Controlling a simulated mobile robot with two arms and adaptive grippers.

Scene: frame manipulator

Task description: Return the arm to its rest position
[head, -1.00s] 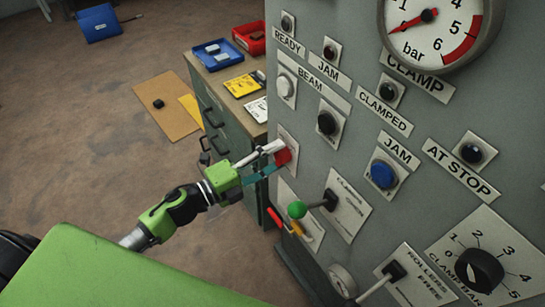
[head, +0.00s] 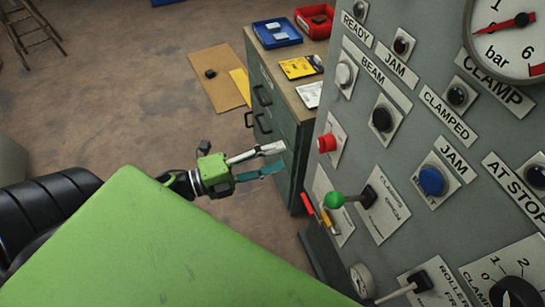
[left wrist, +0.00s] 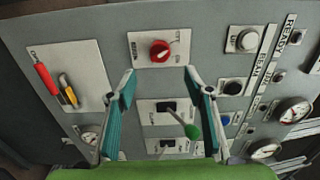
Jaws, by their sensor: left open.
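My left gripper (head: 278,158) is open and empty in the head view, held in the air to the left of the grey control panel (head: 390,155). Its fingers point right toward the panel, apart from it. A red knob (head: 327,142) on a white plate sits on the panel's near left edge. In the left wrist view the red knob (left wrist: 160,51) lies just beyond and above the gap between the two teal-padded fingers (left wrist: 159,78). My green arm (head: 150,245) fills the lower left of the head view. My right gripper is not in view.
A green-handled lever (head: 335,200) sticks out of the panel below the red knob. A cabinet (head: 280,125) with blue and red trays stands behind. The floor to the left is largely open.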

